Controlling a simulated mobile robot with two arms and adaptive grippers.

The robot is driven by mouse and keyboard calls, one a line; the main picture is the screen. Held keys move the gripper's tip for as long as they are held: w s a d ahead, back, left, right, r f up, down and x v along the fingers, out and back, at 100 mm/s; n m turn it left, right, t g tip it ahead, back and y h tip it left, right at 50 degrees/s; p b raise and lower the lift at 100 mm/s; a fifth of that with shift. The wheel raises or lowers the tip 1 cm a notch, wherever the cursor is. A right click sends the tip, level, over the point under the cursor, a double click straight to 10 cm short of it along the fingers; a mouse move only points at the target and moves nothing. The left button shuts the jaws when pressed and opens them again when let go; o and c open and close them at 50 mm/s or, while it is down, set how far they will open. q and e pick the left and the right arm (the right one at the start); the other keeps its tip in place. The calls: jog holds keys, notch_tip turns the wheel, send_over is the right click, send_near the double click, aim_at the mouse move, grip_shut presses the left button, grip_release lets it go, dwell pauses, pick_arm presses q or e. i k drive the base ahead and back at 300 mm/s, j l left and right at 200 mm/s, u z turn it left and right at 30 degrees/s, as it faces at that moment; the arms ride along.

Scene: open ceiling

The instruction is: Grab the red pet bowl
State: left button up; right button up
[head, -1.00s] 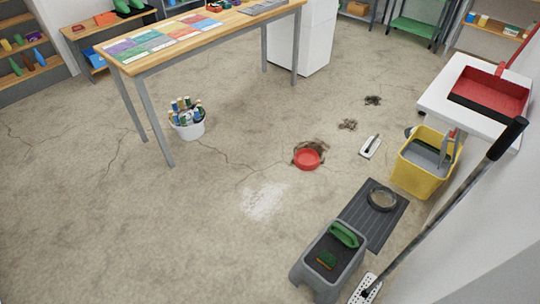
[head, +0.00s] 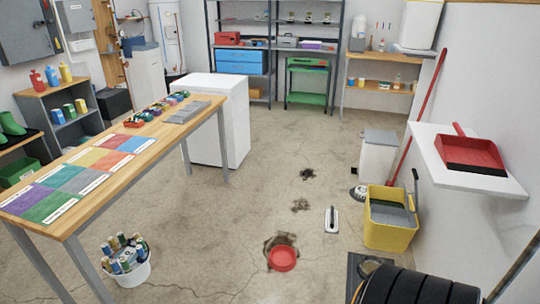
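The red pet bowl (head: 282,259) sits on the concrete floor near the bottom middle of the head view. It appears upright. A dark brown stain or dirt patch (head: 279,240) shows at its far side. No gripper fingers are visible in the head view. A dark ribbed shape (head: 418,288) covers the bottom right, and I cannot tell whether it is part of my arm.
A long wooden table (head: 146,150) stands left, with a white bucket of bottles (head: 135,274) beside its near leg. A yellow mop bucket (head: 390,232) and wall shelf (head: 420,146) stand right. Floor around the bowl is mostly clear.

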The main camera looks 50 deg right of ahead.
aim_at(282, 258)
jog(key=i+l+z, duration=0.1)
jog(key=i+z, duration=0.75)
jog(key=i+j+z, duration=0.2)
jog(key=i+z, duration=0.25)
